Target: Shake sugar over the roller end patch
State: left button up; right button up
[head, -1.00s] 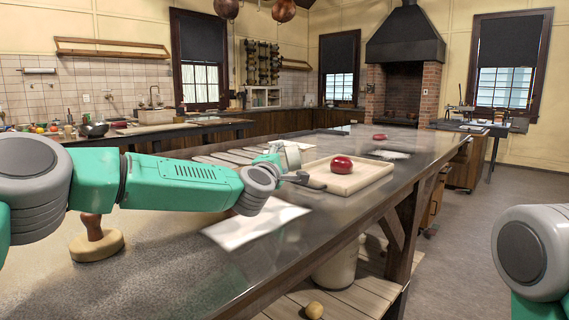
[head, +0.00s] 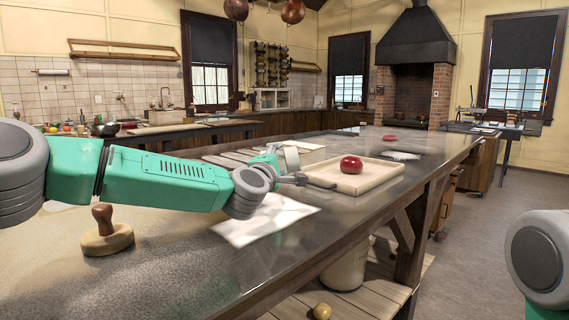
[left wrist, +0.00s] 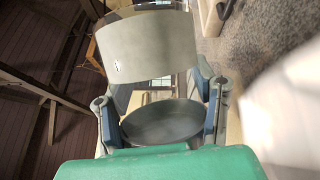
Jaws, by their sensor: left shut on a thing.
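My left gripper (head: 292,178) is shut on a grey metal cylinder (head: 290,157), likely the sugar shaker, held above the long worktable. In the left wrist view the cylinder (left wrist: 150,48) sits tilted between the fingers, with a dark round end face (left wrist: 163,121) toward me. A white sheet or patch (head: 262,222) lies on the table below and left of the gripper. A smaller white patch (head: 403,156) lies farther along. I cannot tell which is the roller end patch. No falling sugar shows. My right gripper is out of view; only part of that arm shows.
A pale wooden tray (head: 365,184) with a red lump (head: 351,164) stands just right of the gripper. A wooden stamp-like tool (head: 106,236) stands at the near left. A flat red piece (head: 389,137) lies farther back. The table's right edge borders open floor.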

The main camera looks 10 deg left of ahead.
pick_arm(q)
jog(key=shift+s+a+b, duration=0.25)
jog(key=shift+s+a, duration=0.55)
jog(key=shift+s, duration=0.2)
jog(key=shift+s+a+b, duration=0.25)
jog(key=shift+s+a, duration=0.55)
jog(key=shift+s, duration=0.25)
jog(key=shift+s+a+b, duration=0.25)
jog(key=shift+s+a, duration=0.55)
jog(key=shift+s, duration=0.2)
jog(key=shift+s+a+b, duration=0.15)
jog(key=shift+s+a, duration=0.75)
jog(key=shift+s, duration=0.25)
jog(key=shift+s+a+b, duration=0.1)
jog(key=shift+s+a, duration=0.85)
jog(key=shift+s, duration=0.25)
jog(key=shift+s+a+b, duration=0.15)
jog(key=shift+s+a, duration=0.75)
jog(key=shift+s, duration=0.25)
jog(key=shift+r, duration=0.1)
jog(key=d+r+m+g+y+p, duration=0.2)
jog(key=m+p, duration=0.5)
jog(key=p, duration=1.1)
jog(key=w+d+r+m+g+y+p, duration=0.1)
jog(key=d+r+m+g+y+p, duration=0.2)
jog(key=p, duration=1.6)
notch_tip(320, 180, up, 4)
jog(key=m+y, duration=0.1)
jog(key=m, duration=0.4)
